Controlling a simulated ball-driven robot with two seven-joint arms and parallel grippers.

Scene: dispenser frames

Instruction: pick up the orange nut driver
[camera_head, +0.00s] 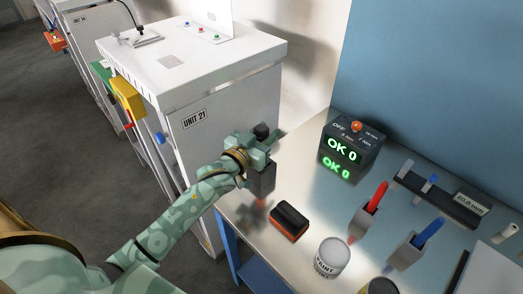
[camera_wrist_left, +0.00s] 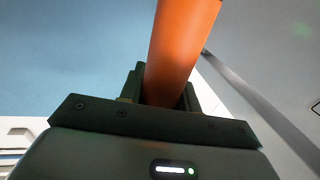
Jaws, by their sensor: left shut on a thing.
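The orange nut driver (camera_wrist_left: 180,50) shows in the left wrist view as a smooth orange cylinder rising from between my left gripper's jaws. My left gripper (camera_wrist_left: 165,95) is shut on it. In the head view my left gripper (camera_head: 262,150) is at the left end of the bench, directly over a dark grey holder block (camera_head: 262,182). The gripper hides most or all of the driver there, and I cannot tell whether its lower end is still in the holder. My right gripper is not in view.
The metal bench (camera_head: 310,195) carries a black display box reading OK 0 (camera_head: 343,148), an orange-and-black block (camera_head: 289,221), a white paint can (camera_head: 331,257), a red-handled tool (camera_head: 377,197) and a blue-handled tool (camera_head: 429,231). White cabinet UNIT 21 (camera_head: 225,135) stands left of the bench.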

